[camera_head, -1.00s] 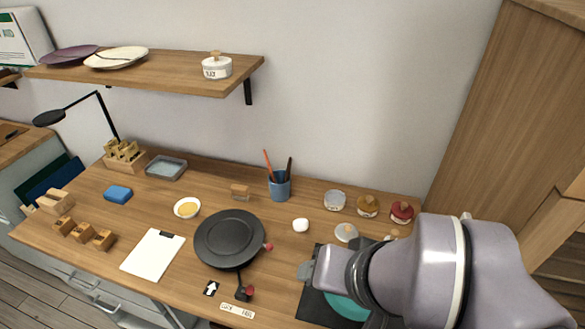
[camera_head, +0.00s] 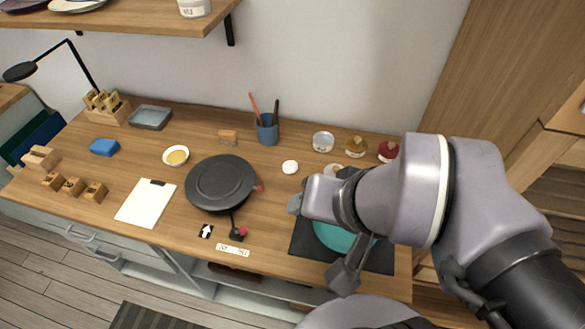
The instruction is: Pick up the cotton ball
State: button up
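The cotton ball (camera_head: 290,167) is a small white rounded lump on the wooden table, right of the black round pan and below the blue pen cup. My arm reaches in from the right.
A black pan (camera_head: 220,184) lies left of the cotton ball. A blue cup (camera_head: 267,130) with pens stands behind it. A glass jar (camera_head: 323,141) and lidded jars stand at the back right.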

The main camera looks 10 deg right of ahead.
aim_at(290, 166)
jog(key=i+j+z, duration=0.1)
jog(key=j, duration=0.3)
jog(key=i+j+z, duration=0.1)
jog(key=j, duration=0.3)
jog(key=i+j+z, duration=0.1)
jog(key=j, duration=0.3)
